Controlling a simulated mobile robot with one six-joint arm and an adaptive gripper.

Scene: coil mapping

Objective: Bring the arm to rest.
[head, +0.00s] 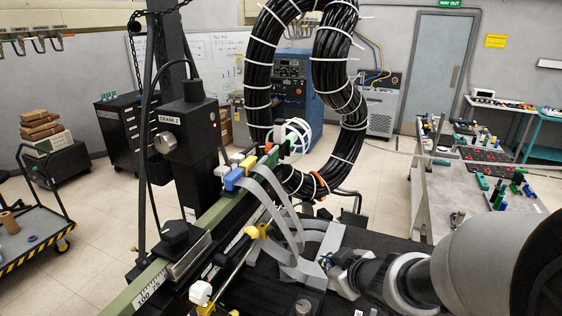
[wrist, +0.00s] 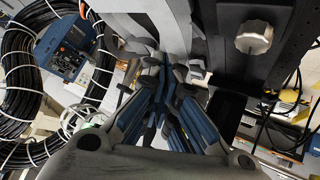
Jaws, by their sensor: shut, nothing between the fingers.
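My arm (head: 478,268) reaches in from the lower right of the head view, over a black bench top. My gripper (head: 327,262) is at its end, close to the grey ribbon straps (head: 272,205) that hang from the green rail; I cannot tell whether it touches them. In the wrist view my gripper (wrist: 168,66) has its blue and grey fingers drawn together at the tips, with nothing seen between them. Grey strap material (wrist: 165,20) shows just beyond the tips.
A large black cable coil (head: 262,75) with white ties hangs behind the rail. A dark post with a crank box (head: 188,130) stands left of it. A green rail (head: 212,217) with a scale runs along the bench. A cluttered table (head: 490,180) stands at right.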

